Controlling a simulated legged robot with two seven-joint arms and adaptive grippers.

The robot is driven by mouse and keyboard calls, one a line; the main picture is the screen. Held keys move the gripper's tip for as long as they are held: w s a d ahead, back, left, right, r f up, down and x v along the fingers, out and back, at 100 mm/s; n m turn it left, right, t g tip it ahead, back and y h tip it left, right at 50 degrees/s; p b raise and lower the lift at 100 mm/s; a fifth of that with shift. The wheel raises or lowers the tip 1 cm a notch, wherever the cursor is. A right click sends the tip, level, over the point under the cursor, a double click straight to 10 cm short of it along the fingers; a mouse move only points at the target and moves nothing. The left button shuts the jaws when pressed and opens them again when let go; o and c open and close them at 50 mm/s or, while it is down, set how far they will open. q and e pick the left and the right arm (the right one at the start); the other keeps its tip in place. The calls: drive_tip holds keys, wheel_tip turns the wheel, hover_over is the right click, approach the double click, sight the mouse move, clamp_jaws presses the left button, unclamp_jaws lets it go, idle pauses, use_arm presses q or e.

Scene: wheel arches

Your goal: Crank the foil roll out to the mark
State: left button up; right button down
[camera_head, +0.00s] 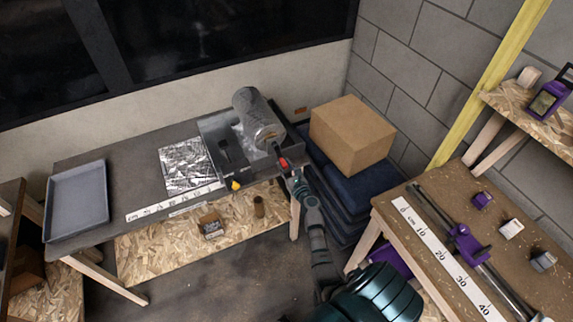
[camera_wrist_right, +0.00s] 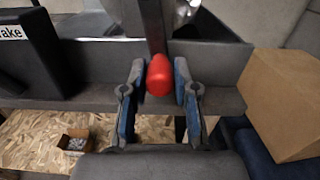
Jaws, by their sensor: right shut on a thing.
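The foil roll (camera_head: 258,118) sits in a dark grey holder (camera_head: 222,150) at the right end of the grey bench. A wrinkled silver foil sheet (camera_head: 187,163) lies flat to the left of the holder. A white marked strip (camera_head: 160,207) runs along the bench's front edge, below the foil. A yellow piece (camera_head: 236,185) sits at the holder's front. My right gripper (camera_head: 287,169) is shut on the red crank knob (camera_head: 283,162). In the right wrist view its fingers (camera_wrist_right: 160,90) stand on both sides of the red knob (camera_wrist_right: 160,75). My left gripper is not in view.
A grey tray (camera_head: 77,202) lies at the bench's left end. A cardboard box (camera_head: 352,135) on dark blue stacked items (camera_head: 362,185) stands close right of the crank. A workbench with a ruler (camera_head: 440,250) is at the right. A small open box (camera_head: 212,225) sits on the lower shelf.

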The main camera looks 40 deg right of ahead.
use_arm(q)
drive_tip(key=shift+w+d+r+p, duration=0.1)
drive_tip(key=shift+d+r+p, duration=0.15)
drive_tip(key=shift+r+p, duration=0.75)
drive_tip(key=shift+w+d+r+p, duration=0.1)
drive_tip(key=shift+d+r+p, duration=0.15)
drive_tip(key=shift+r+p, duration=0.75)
use_arm(e)
drive_tip(key=shift+w+a+m, duration=0.15)
drive_tip(key=shift+a+m, duration=0.6)
drive_tip(key=shift+m, duration=0.5)
drive_tip(key=shift+w+a+m, duration=0.2)
drive_tip(key=shift+a+m, duration=0.55)
drive_tip(key=shift+m, duration=0.45)
drive_tip(key=shift+w+a+m, duration=0.15)
drive_tip(key=shift+a+m, duration=0.6)
drive_tip(key=shift+m, duration=0.5)
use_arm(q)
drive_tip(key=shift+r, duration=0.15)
use_arm(e)
drive_tip(key=c, duration=0.9)
unclamp_jaws()
drive_tip(key=shift+w, duration=0.1)
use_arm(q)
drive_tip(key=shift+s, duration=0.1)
use_arm(e)
drive_tip(key=shift+r, duration=0.1)
drive_tip(key=v, duration=1.2)
drive_tip(key=shift+a, duration=0.1)
